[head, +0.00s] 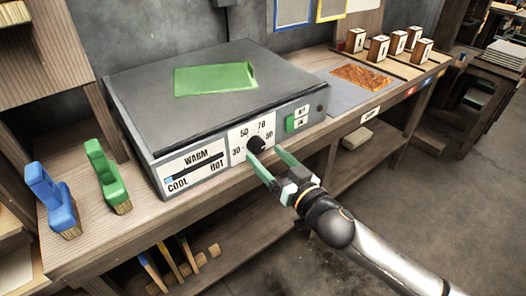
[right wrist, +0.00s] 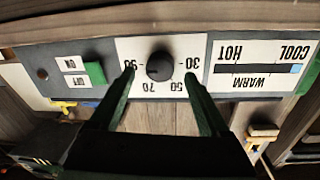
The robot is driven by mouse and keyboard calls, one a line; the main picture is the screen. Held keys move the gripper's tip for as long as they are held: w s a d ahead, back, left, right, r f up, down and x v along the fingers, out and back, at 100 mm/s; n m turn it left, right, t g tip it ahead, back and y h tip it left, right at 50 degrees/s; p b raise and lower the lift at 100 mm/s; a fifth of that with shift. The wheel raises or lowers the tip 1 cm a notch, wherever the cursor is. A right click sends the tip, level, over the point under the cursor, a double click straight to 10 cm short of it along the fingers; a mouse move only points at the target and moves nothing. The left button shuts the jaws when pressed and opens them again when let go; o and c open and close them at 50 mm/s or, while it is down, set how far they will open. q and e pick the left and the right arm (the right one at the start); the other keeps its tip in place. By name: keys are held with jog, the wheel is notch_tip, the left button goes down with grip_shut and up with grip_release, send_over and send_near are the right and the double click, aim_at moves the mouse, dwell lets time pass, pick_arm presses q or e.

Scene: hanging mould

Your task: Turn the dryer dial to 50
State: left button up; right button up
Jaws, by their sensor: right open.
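The dryer (head: 220,105) is a grey box with a dark top on the wooden bench. Its black round dial (head: 256,145) sits on a white plate marked 30, 50, 70 and 90. The dial also shows in the right wrist view (right wrist: 160,66), where the labels are upside down. I cannot make out where its pointer stands. My right gripper (head: 265,157) is open in front of the dial, with its green fingers on either side in the right wrist view (right wrist: 159,75). I cannot tell whether they touch it. My left gripper is out of view.
A WARM gauge (head: 194,163) has a blue mark at its COOL end. A green switch (head: 291,124) is right of the dial. Green piece (head: 215,79) lies on top. Blue (head: 52,200) and green (head: 104,172) brushes stand left; small blocks (head: 378,48) stand back right.

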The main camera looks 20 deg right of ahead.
aim_at(257, 146)
jog(key=shift+x, duration=1.2)
grip_shut()
